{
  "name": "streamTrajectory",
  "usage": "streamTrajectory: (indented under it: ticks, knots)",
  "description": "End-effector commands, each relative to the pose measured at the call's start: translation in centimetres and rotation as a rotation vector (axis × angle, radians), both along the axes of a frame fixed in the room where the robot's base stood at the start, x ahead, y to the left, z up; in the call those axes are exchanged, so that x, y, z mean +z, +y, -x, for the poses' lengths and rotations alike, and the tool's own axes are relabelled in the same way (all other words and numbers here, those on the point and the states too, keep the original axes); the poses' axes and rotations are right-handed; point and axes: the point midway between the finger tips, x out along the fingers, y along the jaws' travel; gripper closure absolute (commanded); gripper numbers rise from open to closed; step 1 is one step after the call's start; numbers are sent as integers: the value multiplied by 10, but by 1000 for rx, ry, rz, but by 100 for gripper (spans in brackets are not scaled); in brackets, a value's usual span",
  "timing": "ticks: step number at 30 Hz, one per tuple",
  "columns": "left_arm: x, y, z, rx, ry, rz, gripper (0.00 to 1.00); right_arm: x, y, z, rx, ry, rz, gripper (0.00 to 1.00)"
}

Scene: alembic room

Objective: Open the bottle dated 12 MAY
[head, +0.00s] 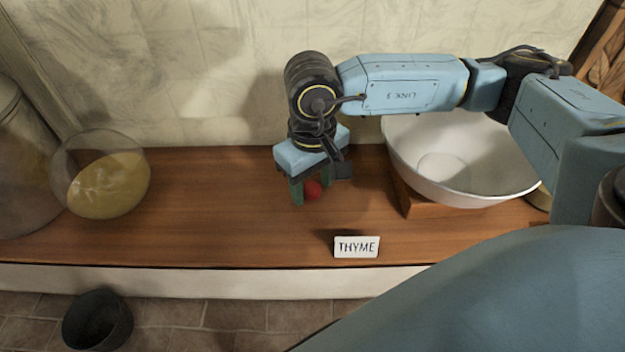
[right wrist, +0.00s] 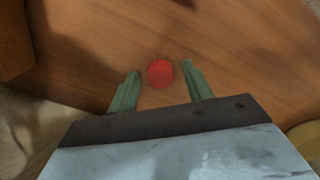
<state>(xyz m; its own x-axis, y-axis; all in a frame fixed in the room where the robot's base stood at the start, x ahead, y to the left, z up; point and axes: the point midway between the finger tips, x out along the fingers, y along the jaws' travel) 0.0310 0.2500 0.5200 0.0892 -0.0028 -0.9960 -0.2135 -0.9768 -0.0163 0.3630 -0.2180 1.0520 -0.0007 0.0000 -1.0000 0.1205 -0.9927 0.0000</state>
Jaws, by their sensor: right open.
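A small red round thing (head: 312,190) is on the wooden counter, partly hidden by my right gripper (head: 306,192). In the right wrist view this red thing (right wrist: 160,73) looks like a round cap or disc, just beyond and between the green fingertips (right wrist: 161,70). Gaps show on both sides, so the fingers are open and apart from it. I cannot tell whether it is a bottle's cap. No bottle dated 12 MAY can be made out. My left gripper is not in view.
A white card reading THYME (head: 357,247) stands at the counter's front. A white bowl (head: 460,192) rests on a wooden block (head: 412,204) to the right. A glass bowl of yellow contents (head: 108,187) is at left. A dark bucket (head: 97,320) is on the floor.

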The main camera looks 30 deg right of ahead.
Motion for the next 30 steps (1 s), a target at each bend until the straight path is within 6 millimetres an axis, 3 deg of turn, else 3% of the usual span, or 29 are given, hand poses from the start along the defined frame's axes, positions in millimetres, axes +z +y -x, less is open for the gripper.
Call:
streamTrajectory:
  ticks: [5,19,24,30]
  knots:
    - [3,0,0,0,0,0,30,13,0,-1,0,-5,-1,50]
    - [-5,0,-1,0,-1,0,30,106,0,-1,1,-4,0,50]
    - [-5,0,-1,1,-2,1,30,120,0,0,1,-1,0,50]
    - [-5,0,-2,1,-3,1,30,123,0,0,1,0,0,50]
